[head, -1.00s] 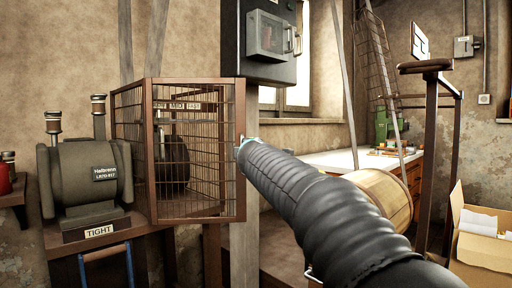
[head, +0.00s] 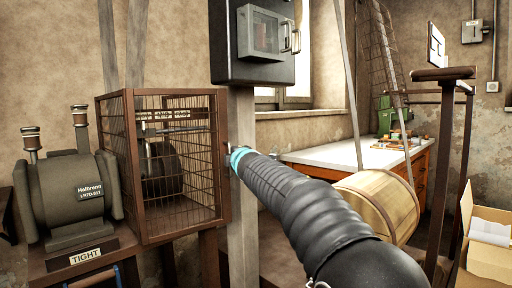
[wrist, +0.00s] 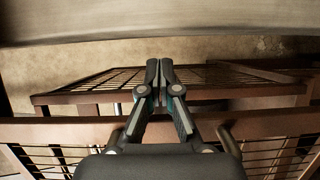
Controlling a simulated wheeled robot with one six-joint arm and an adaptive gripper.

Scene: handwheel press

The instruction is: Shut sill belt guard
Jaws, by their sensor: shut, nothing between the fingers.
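The belt guard (head: 133,170) is a brown-framed wire mesh cage at left centre in the head view, with a dark wheel inside. Its front panel's right edge is close to the end of my arm. In the wrist view, a near brown bar (wrist: 60,131) of the guard runs across below a second framed mesh part (wrist: 270,91), with a gap between them. My gripper (wrist: 160,72) is shut and empty; its fingers reach over the near bar. Two handle ends (wrist: 229,137) show beside my gripper; their middle is hidden. Contact cannot be told. The head view mostly hides my fingers.
A motor (head: 75,195) stands left of the guard above a TIGHT label (head: 86,257). A grey post (head: 243,205) and a dark wall box (head: 254,42) are just behind my arm. A wooden barrel (head: 378,205), a stand (head: 443,76) and a carton (head: 490,258) are at right.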

